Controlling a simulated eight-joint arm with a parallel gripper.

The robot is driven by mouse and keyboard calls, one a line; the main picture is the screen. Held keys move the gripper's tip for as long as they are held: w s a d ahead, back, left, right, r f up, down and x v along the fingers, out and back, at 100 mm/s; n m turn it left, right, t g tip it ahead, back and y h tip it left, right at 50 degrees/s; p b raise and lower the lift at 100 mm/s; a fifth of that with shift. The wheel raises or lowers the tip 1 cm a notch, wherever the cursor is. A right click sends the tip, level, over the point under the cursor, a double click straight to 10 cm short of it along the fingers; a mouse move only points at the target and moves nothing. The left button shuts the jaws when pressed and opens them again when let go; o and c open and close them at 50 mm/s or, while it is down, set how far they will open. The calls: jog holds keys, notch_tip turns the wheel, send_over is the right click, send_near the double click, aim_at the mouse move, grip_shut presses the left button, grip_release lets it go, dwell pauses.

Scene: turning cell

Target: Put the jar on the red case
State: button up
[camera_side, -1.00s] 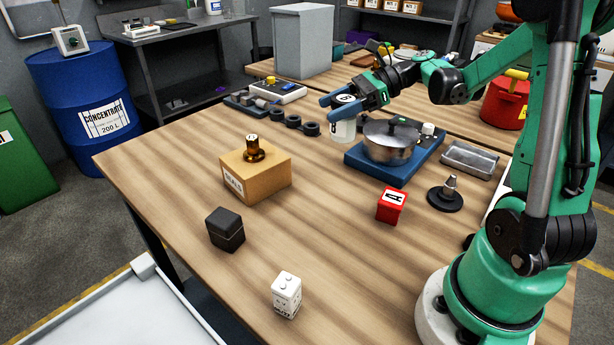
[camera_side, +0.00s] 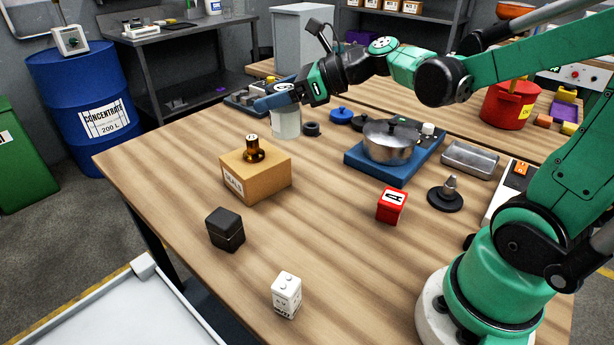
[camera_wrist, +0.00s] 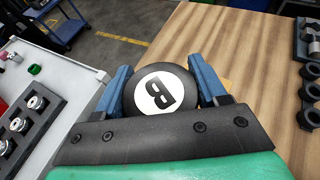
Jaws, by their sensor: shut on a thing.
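My gripper (camera_side: 274,97) is shut on the jar (camera_side: 286,124), a pale see-through container. It holds the jar upright, apparently above the far part of the wooden table. In the wrist view the jar's black lid with a white disc and letter B (camera_wrist: 160,92) sits between the blue fingers of my gripper (camera_wrist: 163,84). The red case (camera_side: 390,208), a small box with a white A label on top, stands on the table in front of the blue scale-like base, well to the right of and nearer than the jar. Its top is bare.
A cardboard box (camera_side: 238,181) with an amber bottle (camera_side: 254,151) on it stands left of centre. A steel pot (camera_side: 390,146) sits on a blue base (camera_side: 362,167). A black round stand (camera_side: 444,199) is right of the red case. Table around the case's left and front is clear.

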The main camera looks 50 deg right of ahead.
jog(key=shift+a, duration=0.4)
jog(key=w+d+r+m+t+h, duration=0.15)
jog(key=w+d, duration=0.25)
jog(key=d, duration=0.4)
jog(key=w+d+r+m+h, duration=0.15)
jog(key=w+d, duration=0.25)
jog(key=d, duration=0.4)
jog(key=shift+w+a+f, duration=0.1)
jog(key=shift+a+f, duration=0.05)
jog(key=shift+f, duration=9.3)
jog(key=shift+f, duration=0.1)
jog(key=o, duration=1.4)
jog(key=shift+c, duration=0.2)
